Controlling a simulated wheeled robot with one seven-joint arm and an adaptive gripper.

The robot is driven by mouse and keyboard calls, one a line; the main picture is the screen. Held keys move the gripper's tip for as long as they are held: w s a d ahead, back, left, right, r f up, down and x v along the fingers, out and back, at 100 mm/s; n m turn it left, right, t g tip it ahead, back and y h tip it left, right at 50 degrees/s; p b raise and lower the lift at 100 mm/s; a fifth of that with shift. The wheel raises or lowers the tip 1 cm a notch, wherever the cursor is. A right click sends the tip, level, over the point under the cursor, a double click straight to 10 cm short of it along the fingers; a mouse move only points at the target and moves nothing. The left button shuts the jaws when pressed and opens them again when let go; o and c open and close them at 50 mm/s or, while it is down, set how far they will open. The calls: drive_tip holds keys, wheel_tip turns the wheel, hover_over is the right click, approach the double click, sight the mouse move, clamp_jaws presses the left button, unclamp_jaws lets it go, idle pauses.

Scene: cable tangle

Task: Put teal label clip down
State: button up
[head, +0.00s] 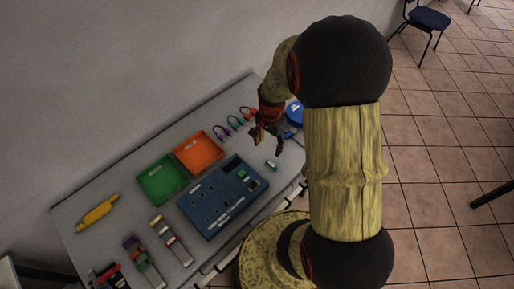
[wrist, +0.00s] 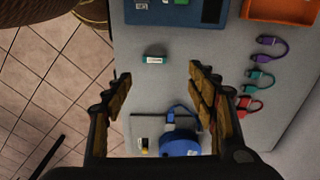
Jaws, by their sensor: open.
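The small teal label clip (wrist: 155,60) lies on the grey table near its edge in the wrist view. It also shows in the head view (head: 271,165), just right of the blue panel. My gripper (wrist: 160,76) is open, with nothing between its fingers. In the wrist view the clip appears just beyond the fingertips, apart from both. In the head view my gripper (head: 268,142) is above the table, a little up from the clip in the picture.
A blue panel (head: 224,196), an orange tray (head: 218,158) and a green tray (head: 153,192) stand on the table. Purple, teal and red cable loops (wrist: 262,77) lie on the right in the wrist view. A blue round object (wrist: 180,145) is near my gripper. Bare table surrounds the clip.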

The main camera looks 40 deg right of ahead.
drive_tip(key=w+a+r+n+t, duration=0.2)
drive_tip(key=a+r+n, duration=0.35)
drive_tip(key=r, duration=0.65)
drive_tip(key=s+a+r+n+t, duration=0.1)
drive_tip(key=s+a+r+n, duration=0.4)
drive_tip(key=a+r, duration=0.2)
drive_tip(key=s+a+r+n+t, duration=0.2)
drive_tip(key=s+a+r+n, duration=0.3)
drive_tip(key=a+r, duration=0.3)
drive_tip(key=shift+s+a+r+n, duration=0.25)
drive_tip(key=shift+r+n, duration=0.1)
drive_tip(key=shift+r, duration=0.35)
wheel_tip(320, 180, down, 6)
drive_tip(key=b, duration=0.6)
drive_tip(key=shift+r, duration=0.2)
drive_tip(key=shift+c, duration=0.3)
